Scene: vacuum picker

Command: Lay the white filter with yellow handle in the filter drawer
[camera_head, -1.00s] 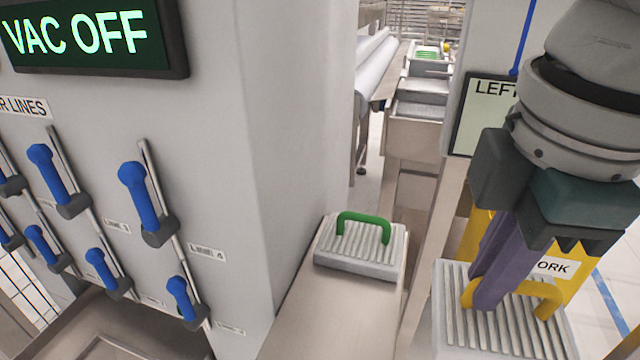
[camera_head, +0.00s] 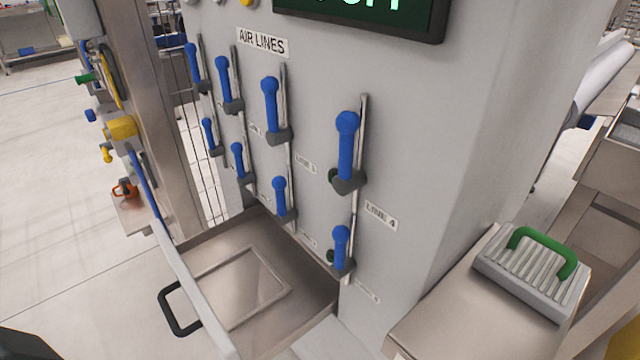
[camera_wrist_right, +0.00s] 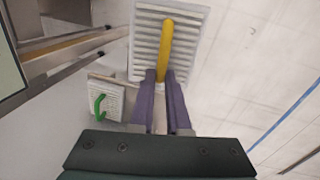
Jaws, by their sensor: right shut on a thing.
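The white filter with yellow handle (camera_wrist_right: 148,42) is in the right wrist view, ribbed and held by its handle (camera_wrist_right: 166,45). My right gripper (camera_wrist_right: 165,78) is shut on that yellow handle, and the filter hangs clear of the shelf. It does not show in the head view now. The filter drawer (camera_head: 215,325) stands pulled out at the bottom of the grey cabinet in the head view. Its metal floor (camera_head: 240,285) has a raised rectangular frame and is empty. A black pull handle (camera_head: 175,308) is on its front. My left gripper is not in view.
A white filter with green handle (camera_head: 535,270) lies on the metal ledge (camera_head: 440,335) right of the cabinet. Blue valve levers (camera_head: 346,145) stick out from the cabinet face above the drawer. A post with coloured knobs (camera_head: 122,128) stands left of the drawer.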

